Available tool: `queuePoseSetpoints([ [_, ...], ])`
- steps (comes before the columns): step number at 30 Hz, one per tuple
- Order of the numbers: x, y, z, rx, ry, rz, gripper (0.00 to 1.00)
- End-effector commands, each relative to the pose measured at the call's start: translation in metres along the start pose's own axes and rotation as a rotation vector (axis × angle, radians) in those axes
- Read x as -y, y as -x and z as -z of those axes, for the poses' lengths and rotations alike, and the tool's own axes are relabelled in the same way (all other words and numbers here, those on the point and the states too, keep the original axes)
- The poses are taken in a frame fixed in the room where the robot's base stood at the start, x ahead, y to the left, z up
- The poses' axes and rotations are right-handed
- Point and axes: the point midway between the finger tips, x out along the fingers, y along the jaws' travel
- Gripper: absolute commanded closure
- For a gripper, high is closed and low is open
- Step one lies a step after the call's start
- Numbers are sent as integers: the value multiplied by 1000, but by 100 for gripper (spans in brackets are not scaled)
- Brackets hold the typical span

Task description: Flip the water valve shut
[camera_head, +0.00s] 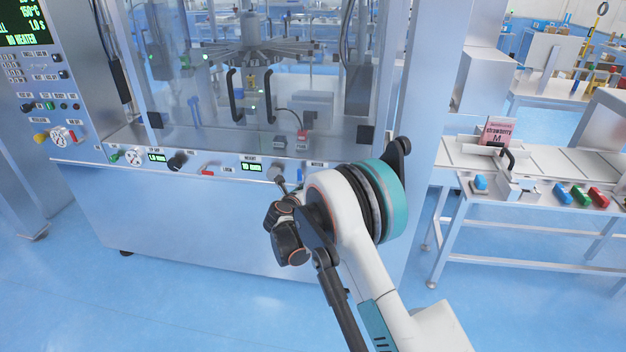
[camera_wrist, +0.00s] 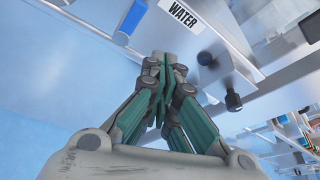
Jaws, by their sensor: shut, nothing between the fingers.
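The WATER label (camera_wrist: 183,14) is on the machine's front panel at the top of the wrist view. A blue handle-like part (camera_wrist: 131,17), partly cut off by the top edge, is left of the label; it may be the valve lever. My gripper (camera_wrist: 166,62) is shut and empty, its fingertips just below the label in the picture. Any contact with the panel cannot be told. In the head view my wrist and arm cover the right end of the panel and hide the valve area. A small metal stem (camera_head: 281,182) shows beside my wrist.
A conveyor table (camera_head: 470,158) with a pink pouch (camera_head: 497,130) is at right. Open blue floor lies in front.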

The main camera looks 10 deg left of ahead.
Motion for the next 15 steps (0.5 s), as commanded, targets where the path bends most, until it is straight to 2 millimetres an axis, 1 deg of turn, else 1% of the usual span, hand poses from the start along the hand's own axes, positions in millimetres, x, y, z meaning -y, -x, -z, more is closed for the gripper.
queuePoseSetpoints([
  [1, -3, 9, 0, 1, 1, -1, 100],
  [3, -6, 18, 2, 1, 1, -2, 100],
  [6, -8, 25, 4, 0, 1, -1, 100],
  [10, -10, 30, 6, 0, 0, 0, 100],
  [15, -10, 30, 7, 0, 0, 0, 100],
])
